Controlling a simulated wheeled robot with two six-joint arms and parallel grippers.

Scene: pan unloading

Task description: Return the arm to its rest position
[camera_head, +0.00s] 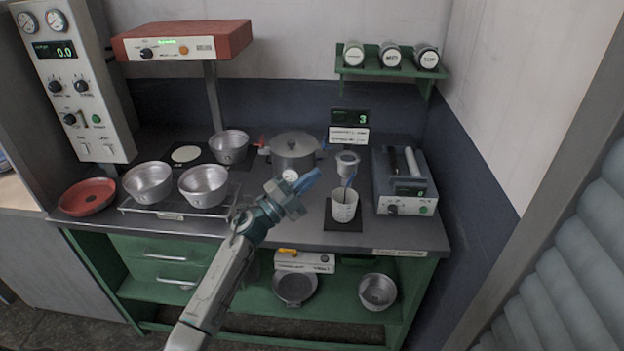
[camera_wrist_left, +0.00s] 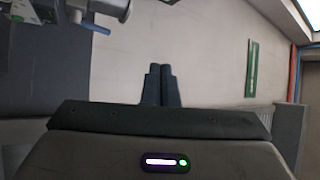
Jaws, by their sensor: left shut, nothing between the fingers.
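My left arm rises from the bottom of the head view. Its gripper (camera_head: 306,181) is in the air in front of the bench, with nothing held. In the left wrist view the two dark fingers (camera_wrist_left: 160,84) are together, with a pale wall behind them. My right gripper is in neither view. Two metal pans, a left one (camera_head: 148,183) and a right one (camera_head: 204,186), sit on a wire rack (camera_head: 140,208) at the front left of the bench. A third pan (camera_head: 229,146) stands behind them.
A red dish (camera_head: 88,196) is at the bench's left end. Pans (camera_head: 378,291) (camera_head: 295,287) sit on the lower shelf. A red-topped lamp (camera_head: 183,41) overhangs the left side.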

